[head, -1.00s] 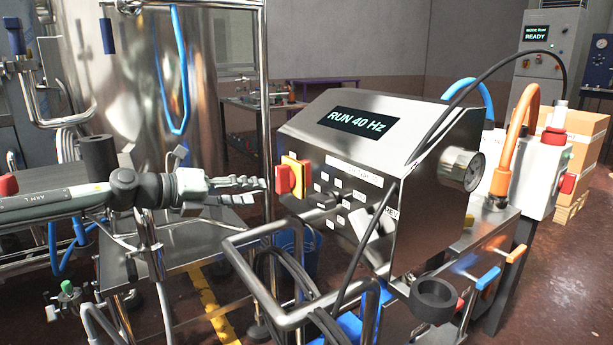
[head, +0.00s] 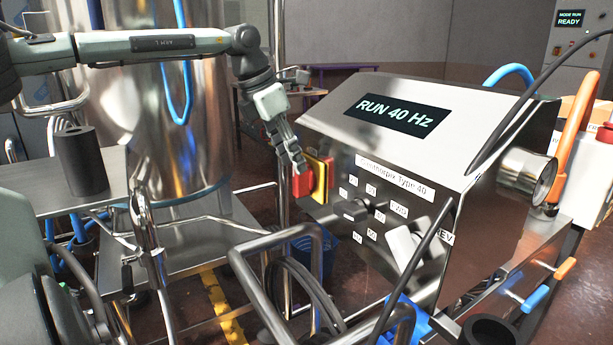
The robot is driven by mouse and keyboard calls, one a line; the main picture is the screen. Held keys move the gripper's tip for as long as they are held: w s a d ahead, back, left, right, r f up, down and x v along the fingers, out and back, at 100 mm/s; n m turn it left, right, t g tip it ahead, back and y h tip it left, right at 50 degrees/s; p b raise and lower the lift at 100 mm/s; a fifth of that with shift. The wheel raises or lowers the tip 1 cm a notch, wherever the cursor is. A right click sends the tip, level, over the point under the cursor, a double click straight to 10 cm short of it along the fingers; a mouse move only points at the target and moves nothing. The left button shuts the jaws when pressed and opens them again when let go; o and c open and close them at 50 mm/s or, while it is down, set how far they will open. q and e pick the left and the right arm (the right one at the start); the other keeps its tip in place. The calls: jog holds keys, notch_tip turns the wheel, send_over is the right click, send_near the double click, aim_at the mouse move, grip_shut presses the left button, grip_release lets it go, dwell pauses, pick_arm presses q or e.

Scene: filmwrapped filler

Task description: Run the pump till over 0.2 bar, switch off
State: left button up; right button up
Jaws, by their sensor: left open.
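The pump's steel control box (head: 480,130) stands right of centre in the head view. Its display (head: 390,115) reads "RUN 40 Hz". A red switch handle (head: 302,184) on a yellow plate (head: 321,178) sits at the panel's left end. My left gripper (head: 299,165) is open, fingers pointing down at the red handle's top; contact cannot be told. My right gripper is out of view.
A bent steel tube handle (head: 262,290) and cables stand before the box. A steel side table (head: 25,192) with a black cylinder (head: 82,160) is at left, before a large shiny tank (head: 140,100). An orange hose (head: 575,125) rises at right.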

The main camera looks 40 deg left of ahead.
aim_at(299, 177)
pick_arm(q)
jog(key=shift+x, duration=2.75)
grip_shut()
